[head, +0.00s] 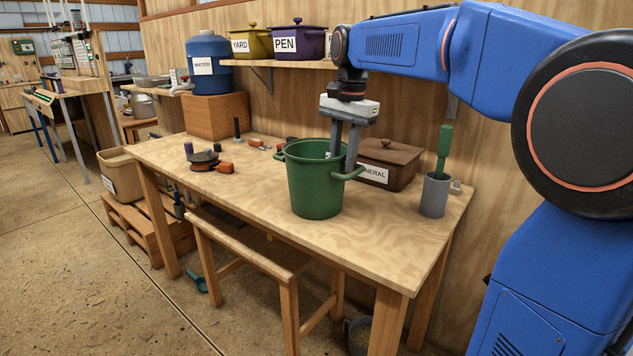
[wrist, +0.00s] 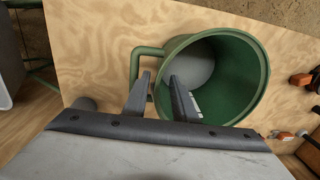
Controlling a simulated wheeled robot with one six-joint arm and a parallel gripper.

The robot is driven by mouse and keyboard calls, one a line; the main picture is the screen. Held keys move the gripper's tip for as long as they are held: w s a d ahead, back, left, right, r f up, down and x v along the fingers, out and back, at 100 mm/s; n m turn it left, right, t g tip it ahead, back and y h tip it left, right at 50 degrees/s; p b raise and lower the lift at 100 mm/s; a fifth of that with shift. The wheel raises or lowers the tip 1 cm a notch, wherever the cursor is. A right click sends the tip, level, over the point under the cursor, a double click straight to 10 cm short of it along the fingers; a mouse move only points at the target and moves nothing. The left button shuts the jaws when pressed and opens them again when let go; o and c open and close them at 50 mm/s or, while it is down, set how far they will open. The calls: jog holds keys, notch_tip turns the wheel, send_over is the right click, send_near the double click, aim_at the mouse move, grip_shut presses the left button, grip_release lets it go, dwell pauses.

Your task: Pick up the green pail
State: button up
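The green pail (head: 315,190) stands upright on the wooden table (head: 255,205), with a side handle at its right in the head view. In the wrist view the pail (wrist: 258,75) shows its open mouth, a grey inside bottom and the handle at its left. My gripper (head: 343,168) points down at the pail's right rim. In the wrist view my gripper (wrist: 160,77) is open. One finger is over the pail's mouth and the other is outside the rim near the handle, with a gap between them. I cannot tell whether either finger touches the pail.
A brown lidded box (head: 390,163) stands behind the pail, and a grey mug (head: 434,197) with a green-handled tool is to its right. A reel (head: 204,160) and small orange parts lie to the left. A shelf (head: 290,63) with pots hangs above. A stool (head: 250,250) stands in front.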

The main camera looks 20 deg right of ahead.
aim_at(339, 191)
jog(key=shift+w+a+f, duration=0.1)
jog(key=shift+w+f, duration=0.05)
jog(key=shift+f, duration=1.7)
jog(key=shift+w+a+f, duration=0.1)
jog(key=shift+f, duration=1.7)
jog(key=shift+c, duration=0.4)
grip_shut()
